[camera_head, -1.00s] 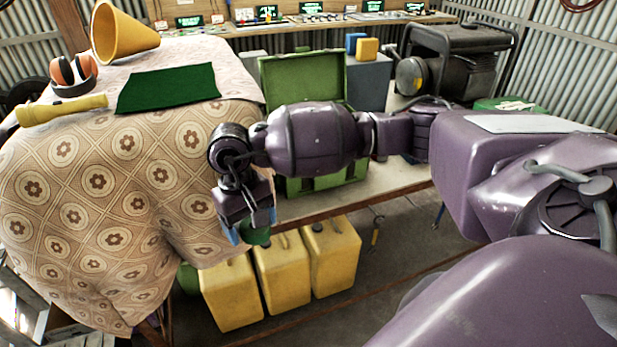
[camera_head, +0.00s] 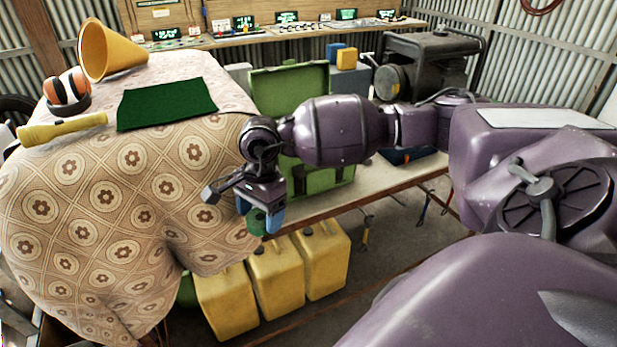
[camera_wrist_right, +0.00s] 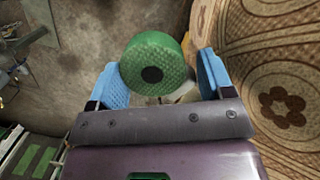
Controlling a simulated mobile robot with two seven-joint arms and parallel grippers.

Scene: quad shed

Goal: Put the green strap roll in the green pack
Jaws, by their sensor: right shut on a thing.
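The green strap roll (camera_head: 256,222) is a short, textured green cylinder with a dark centre hole. It also shows in the right wrist view (camera_wrist_right: 155,62). My right gripper (camera_head: 258,217), with blue finger pads, is shut on it and holds it in the air in front of the bench, beside the cloth-covered table. The green pack (camera_head: 290,92) is an open green box-like case on the bench behind my right arm, its lid raised. My forearm hides part of its body, and its inside cannot be seen. My left gripper is not in view.
The patterned cloth (camera_head: 120,215) hangs at the left, with a dark green mat (camera_head: 165,104), earmuffs (camera_head: 68,92), a yellow cone (camera_head: 108,52) and a yellow flashlight (camera_head: 62,129) on top. Yellow canisters (camera_head: 275,275) stand below the bench. A generator (camera_head: 430,70) stands behind.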

